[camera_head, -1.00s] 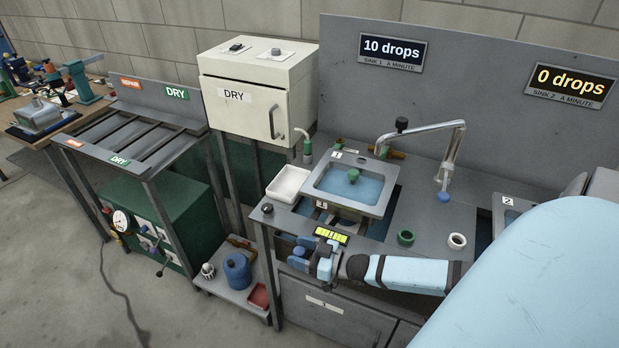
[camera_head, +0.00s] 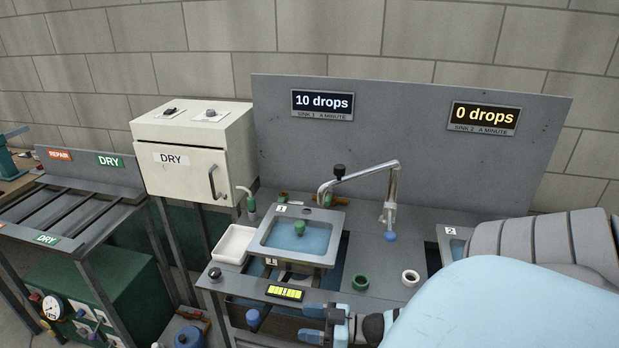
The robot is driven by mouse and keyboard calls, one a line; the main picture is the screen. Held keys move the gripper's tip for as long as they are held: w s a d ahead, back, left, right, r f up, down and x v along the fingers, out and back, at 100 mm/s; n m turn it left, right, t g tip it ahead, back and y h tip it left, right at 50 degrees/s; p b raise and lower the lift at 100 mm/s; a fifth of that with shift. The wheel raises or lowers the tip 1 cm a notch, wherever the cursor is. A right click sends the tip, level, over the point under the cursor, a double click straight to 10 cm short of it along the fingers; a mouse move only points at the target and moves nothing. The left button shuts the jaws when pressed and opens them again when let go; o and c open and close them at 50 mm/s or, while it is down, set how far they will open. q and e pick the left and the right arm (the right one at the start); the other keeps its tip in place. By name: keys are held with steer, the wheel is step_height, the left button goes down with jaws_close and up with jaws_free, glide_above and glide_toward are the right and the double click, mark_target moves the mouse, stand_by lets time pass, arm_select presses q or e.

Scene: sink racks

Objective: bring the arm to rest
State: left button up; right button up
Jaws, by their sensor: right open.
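My right gripper (camera_head: 318,325) is at the bottom middle of the head view, in front of the sink bench's front edge. Its fingers point left and are open, and I see nothing between them. It is below and a little right of the yellow-green display (camera_head: 285,292). My light blue arm (camera_head: 500,305) fills the lower right and hides part of the bench there. My left gripper is not in view.
Sink 1 (camera_head: 262,250) holds water with a green plug (camera_head: 299,228) in it. A white tray (camera_head: 234,244) stands left of it. A faucet (camera_head: 391,190), a green ring (camera_head: 361,282) and a white ring (camera_head: 410,278) are to the right. The DRY cabinet (camera_head: 180,182) and a slatted rack (camera_head: 85,215) stand left.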

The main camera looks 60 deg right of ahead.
stand_by(0.5)
steer(key=s+a+f+m+g+h+p, duration=0.1)
steer(key=s+a+g+h, duration=0.1)
steer(key=a, duration=0.9)
steer(key=s+a+f+m+g+h+p, duration=0.1)
steer(key=s+a+f+g+h, duration=0.1)
steer(key=a, duration=1)
steer(key=shift+s+a+m+g+h+p, duration=0.2)
steer(key=shift+m+g+h+p, duration=0.15)
steer(key=shift+h, duration=0.25)
